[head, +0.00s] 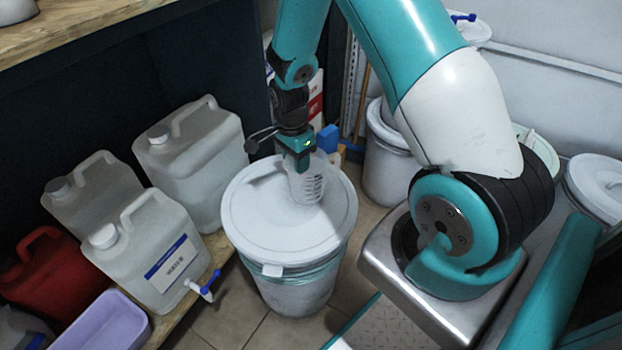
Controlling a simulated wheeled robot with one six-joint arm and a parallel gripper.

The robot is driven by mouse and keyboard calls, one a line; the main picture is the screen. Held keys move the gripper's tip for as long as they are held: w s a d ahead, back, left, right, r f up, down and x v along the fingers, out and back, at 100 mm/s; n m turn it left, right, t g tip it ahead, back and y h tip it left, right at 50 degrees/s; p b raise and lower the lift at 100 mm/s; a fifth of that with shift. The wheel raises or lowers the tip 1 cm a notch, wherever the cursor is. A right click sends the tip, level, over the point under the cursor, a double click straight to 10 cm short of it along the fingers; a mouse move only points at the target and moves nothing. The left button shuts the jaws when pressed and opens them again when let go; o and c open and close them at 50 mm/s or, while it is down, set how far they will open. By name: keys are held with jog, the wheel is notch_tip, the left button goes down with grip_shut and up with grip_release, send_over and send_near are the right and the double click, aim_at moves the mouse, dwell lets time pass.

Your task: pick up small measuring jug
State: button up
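The small measuring jug (308,187) is clear with dark graduation marks. It appears upright over the white lid of a drum (255,215); I cannot tell whether its base touches the lid. My gripper (299,164) points down at the jug's top, at the left part of its rim. The fingertips overlap the jug and are too small to make out, so I cannot tell whether they are closed on it.
Translucent canisters (195,165), one with a blue tap (205,285), stand on a wooden shelf at left. A red canister (45,275) and a lilac tub (100,325) are at lower left. More white drums (388,165) stand behind. Tiled floor shows around the drum.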

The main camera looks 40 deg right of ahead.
jog(key=shift+r, duration=0.1)
grip_shut()
